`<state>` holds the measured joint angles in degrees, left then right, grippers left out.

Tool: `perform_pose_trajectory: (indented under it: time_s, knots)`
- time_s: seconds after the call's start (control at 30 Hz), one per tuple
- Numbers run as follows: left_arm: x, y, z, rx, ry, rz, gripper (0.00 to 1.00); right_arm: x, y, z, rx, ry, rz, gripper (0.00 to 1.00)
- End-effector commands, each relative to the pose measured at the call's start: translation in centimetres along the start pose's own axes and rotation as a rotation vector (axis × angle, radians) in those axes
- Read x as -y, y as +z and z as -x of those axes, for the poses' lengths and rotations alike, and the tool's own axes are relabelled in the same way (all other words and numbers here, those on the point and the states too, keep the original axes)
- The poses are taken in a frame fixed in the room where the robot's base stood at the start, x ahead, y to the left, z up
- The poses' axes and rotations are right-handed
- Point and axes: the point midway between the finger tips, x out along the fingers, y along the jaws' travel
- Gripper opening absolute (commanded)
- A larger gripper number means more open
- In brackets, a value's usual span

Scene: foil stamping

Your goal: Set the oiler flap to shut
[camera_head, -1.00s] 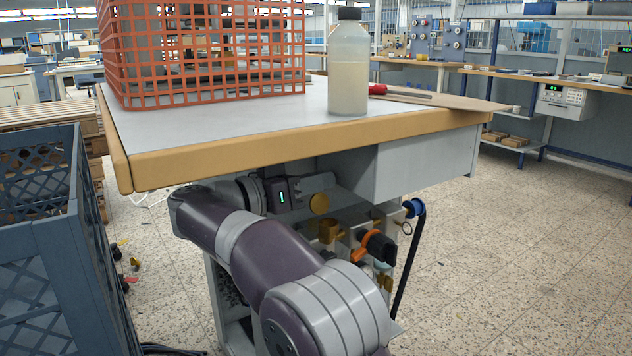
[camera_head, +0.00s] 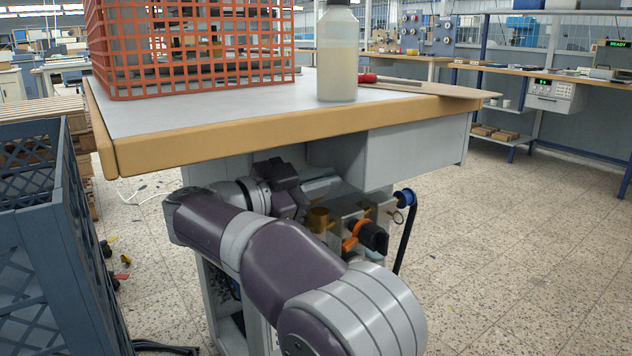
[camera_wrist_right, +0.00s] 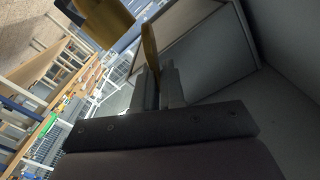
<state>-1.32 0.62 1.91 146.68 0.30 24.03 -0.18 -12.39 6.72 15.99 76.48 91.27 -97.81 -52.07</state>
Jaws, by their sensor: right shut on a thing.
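The oiler's brass cup (camera_head: 319,220) shows in the head view under the table, beside my right gripper (camera_head: 303,199). In the right wrist view, my right gripper (camera_wrist_right: 158,88) is shut on a thin gold plate seen edge-on, which looks like the oiler flap (camera_wrist_right: 150,48). A gold block (camera_wrist_right: 108,18), likely the oiler body, stands just beside it, with a gap between. The flap's round face does not show in the head view, so its exact angle is hard to tell. My left gripper is out of view.
The table (camera_head: 260,142) overhangs my right arm. An orange-and-black knob (camera_head: 372,237) and a blue fitting with a black hose (camera_head: 405,198) sit right of the cup. A blue-grey crate (camera_head: 40,230) stands at left. The floor at right is clear.

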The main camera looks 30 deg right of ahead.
Motion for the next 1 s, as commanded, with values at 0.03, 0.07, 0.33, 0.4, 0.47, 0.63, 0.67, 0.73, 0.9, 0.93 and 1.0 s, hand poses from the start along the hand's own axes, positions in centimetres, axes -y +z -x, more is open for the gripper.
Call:
perform_pose_trajectory:
  time_s: [0.03, 0.07, 0.33, 0.4, 0.47, 0.63, 0.67, 0.73, 0.9, 0.93, 1.0]
  knots:
    - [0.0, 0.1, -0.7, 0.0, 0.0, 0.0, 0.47, -0.5, 0.3, 0.0, 0.0, 0.0, -0.043, 0.0]
    - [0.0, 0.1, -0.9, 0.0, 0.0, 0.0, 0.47, -0.7, 0.3, 0.0, 0.0, 0.0, -0.071, 0.0]
    - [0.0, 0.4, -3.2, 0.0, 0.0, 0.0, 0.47, -2.2, 0.8, 0.0, 0.001, 0.0, -0.328, 0.0]
    - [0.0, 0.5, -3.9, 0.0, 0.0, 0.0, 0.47, -2.6, 0.9, 0.0, 0.001, 0.0, -0.395, 0.0]
    - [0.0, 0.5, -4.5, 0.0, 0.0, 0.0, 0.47, -2.9, 1.1, 0.0, 0.001, 0.0, -0.453, 0.0]
    - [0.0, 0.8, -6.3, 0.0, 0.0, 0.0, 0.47, -3.7, 1.6, 0.0, 0.001, 0.0, -0.613, 0.0]
    - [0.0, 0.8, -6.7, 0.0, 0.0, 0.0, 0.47, -3.9, 1.6, 0.0, 0.001, 0.0, -0.641, 0.0]
    - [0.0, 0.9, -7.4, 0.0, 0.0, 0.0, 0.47, -4.2, 1.9, 0.0, 0.001, -0.001, -0.703, 0.0]
    - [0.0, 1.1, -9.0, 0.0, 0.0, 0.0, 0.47, -4.7, 2.3, 0.0, 0.0, -0.001, -0.841, 0.0]
    - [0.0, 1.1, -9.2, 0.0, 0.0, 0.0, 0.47, -4.8, 2.4, 0.0, 0.0, -0.001, -0.862, 0.0]
    - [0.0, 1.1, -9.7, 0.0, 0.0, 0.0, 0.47, -4.9, 2.6, 0.0, 0.0, 0.0, -0.909, 0.0]
